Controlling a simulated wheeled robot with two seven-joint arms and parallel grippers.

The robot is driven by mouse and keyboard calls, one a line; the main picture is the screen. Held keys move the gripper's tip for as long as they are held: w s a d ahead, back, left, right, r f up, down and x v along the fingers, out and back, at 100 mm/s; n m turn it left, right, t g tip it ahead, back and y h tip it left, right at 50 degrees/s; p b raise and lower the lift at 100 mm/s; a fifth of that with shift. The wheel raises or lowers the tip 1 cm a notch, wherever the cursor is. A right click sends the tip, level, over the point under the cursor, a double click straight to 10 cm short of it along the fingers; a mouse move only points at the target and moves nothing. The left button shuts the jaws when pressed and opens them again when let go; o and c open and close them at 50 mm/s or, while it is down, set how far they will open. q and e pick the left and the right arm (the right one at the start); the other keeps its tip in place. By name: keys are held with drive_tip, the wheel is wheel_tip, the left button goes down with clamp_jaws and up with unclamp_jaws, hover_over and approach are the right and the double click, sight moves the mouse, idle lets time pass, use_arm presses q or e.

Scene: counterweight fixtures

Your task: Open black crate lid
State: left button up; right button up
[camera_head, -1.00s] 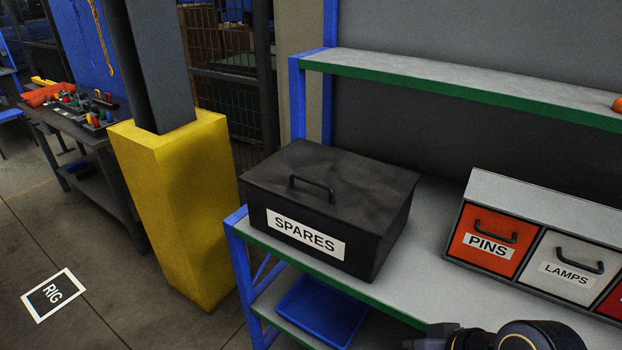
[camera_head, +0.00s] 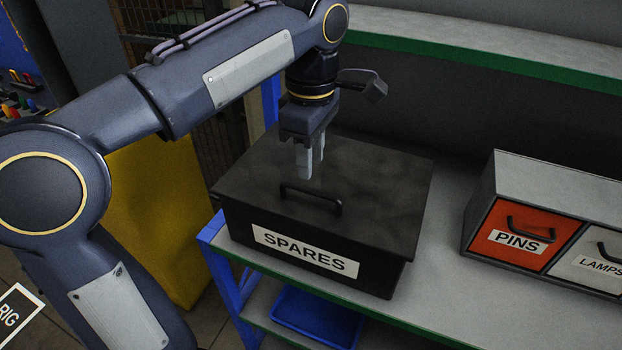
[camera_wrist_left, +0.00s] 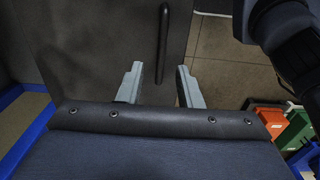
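The black crate (camera_head: 375,262) with a SPARES label stands on the grey bench top. Its lid (camera_head: 385,185) lies flat and shut, with a black bar handle (camera_head: 312,200) near the front edge. In the wrist view the lid (camera_wrist_left: 90,50) fills the upper left, and the handle (camera_wrist_left: 163,45) shows at the top. My left gripper (camera_head: 311,165) points down over the lid, just behind the handle in the head view. Its fingers (camera_wrist_left: 160,85) are apart with nothing between them, and the handle lies outside them. My right gripper is not in view.
A drawer unit (camera_head: 545,175) with PINS and LAMPS drawers stands on the bench to the right. A green-edged shelf (camera_head: 470,45) runs above and behind the crate. A blue tray (camera_head: 315,318) sits below. The bench between crate and drawers is clear.

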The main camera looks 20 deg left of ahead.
sight(310, 189)
use_arm(q)
wheel_tip(310, 189, down, 5)
drive_tip(key=shift+s+f, duration=0.1)
drive_tip(key=shift+f, duration=0.1)
clamp_jaws()
idle(0.4)
